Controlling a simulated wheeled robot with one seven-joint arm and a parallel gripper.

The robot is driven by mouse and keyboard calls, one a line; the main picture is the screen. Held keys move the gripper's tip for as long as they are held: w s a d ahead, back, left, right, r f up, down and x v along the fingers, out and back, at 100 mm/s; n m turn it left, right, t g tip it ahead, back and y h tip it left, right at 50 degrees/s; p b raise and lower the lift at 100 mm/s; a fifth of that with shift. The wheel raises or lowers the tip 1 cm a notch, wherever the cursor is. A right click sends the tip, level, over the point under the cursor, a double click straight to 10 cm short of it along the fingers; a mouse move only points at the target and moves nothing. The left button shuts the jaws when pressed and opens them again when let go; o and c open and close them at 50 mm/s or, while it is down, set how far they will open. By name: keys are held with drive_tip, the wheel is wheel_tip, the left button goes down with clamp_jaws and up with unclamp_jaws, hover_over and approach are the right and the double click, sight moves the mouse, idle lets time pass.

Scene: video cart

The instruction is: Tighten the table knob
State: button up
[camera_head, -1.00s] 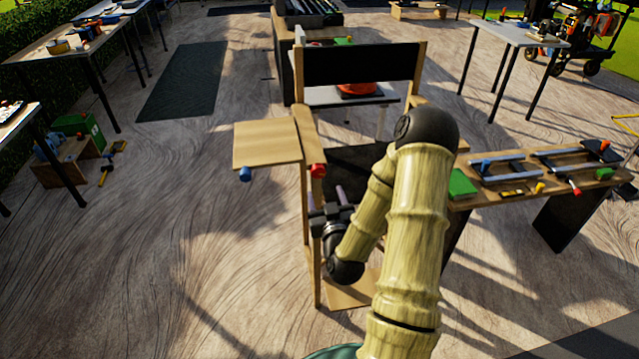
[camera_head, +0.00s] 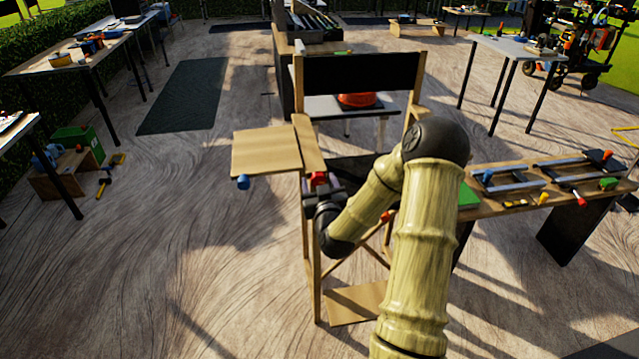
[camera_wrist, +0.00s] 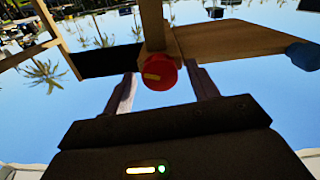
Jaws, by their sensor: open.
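A red knob (camera_head: 318,179) sits at the front of the chair's left armrest, near the small wooden side table (camera_head: 263,152). In the wrist view the red knob (camera_wrist: 160,72) shows a yellow mark on its face. A blue knob (camera_head: 243,182) hangs at the front edge of the side table; it also shows at the right in the wrist view (camera_wrist: 303,55). My gripper (camera_head: 320,186) is open at the red knob. In the wrist view its fingers (camera_wrist: 163,84) stand on either side of the red knob with gaps visible. Contact cannot be seen.
The chair (camera_head: 360,80) has a dark backrest and wooden frame. A wooden bench (camera_head: 480,209) with clamps and small tools stands to the right of my arm. Open floor lies to the left and in front of the chair.

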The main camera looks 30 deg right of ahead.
drive_tip(key=c, duration=1)
drive_tip(key=shift+m, duration=0.4)
drive_tip(key=shift+m+b, duration=0.9)
drive_tip(key=shift+m, duration=1.8)
drive_tip(key=o, duration=1)
